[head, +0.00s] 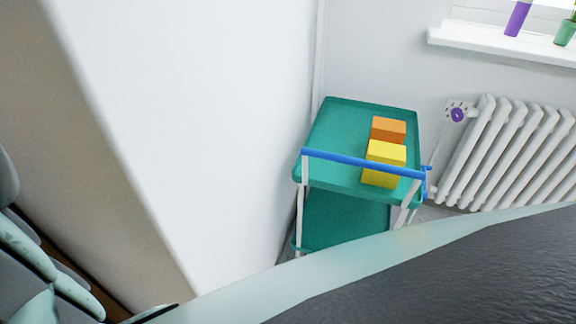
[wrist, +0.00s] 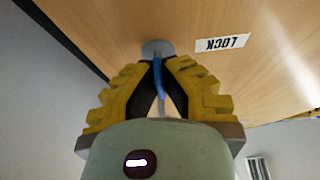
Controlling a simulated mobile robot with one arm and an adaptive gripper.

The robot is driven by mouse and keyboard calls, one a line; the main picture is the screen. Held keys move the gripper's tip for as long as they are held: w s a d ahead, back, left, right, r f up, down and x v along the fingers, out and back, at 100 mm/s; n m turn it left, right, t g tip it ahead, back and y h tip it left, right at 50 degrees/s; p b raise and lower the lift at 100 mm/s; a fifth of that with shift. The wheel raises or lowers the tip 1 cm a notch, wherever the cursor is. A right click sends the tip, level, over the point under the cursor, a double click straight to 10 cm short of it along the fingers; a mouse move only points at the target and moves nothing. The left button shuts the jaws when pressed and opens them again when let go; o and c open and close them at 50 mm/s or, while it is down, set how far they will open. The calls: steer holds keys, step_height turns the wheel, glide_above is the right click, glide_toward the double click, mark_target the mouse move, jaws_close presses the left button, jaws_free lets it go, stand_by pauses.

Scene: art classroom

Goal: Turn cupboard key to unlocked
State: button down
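In the wrist view, the cupboard front (wrist: 215,75) is a light wood panel. A round grey lock plate (wrist: 156,47) sits near its edge, with a thin blue key (wrist: 157,77) standing out from it. A white label (wrist: 222,43) beside the lock appears to read "LOCK" upside down. My gripper (wrist: 159,62), with yellow fingers and black pads, is at the lock. Its fingertips close in on both sides of the key, which shows between the pads. The key's tip in the lock is partly hidden. The head view does not show the key.
In the head view, a teal trolley (head: 345,115) with a blue handle (head: 350,158) carries an orange box (head: 388,130) and a yellow box (head: 382,165). A white radiator (head: 515,150) stands under a windowsill (head: 490,42). A large white panel (head: 200,110) fills the left side.

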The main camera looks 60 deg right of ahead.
stand_by(0.4)
steer(key=c, duration=1.1)
jaws_free()
steer(key=shift+c, duration=0.2)
steer(key=v, duration=1.2)
steer(key=shift+a, duration=0.1)
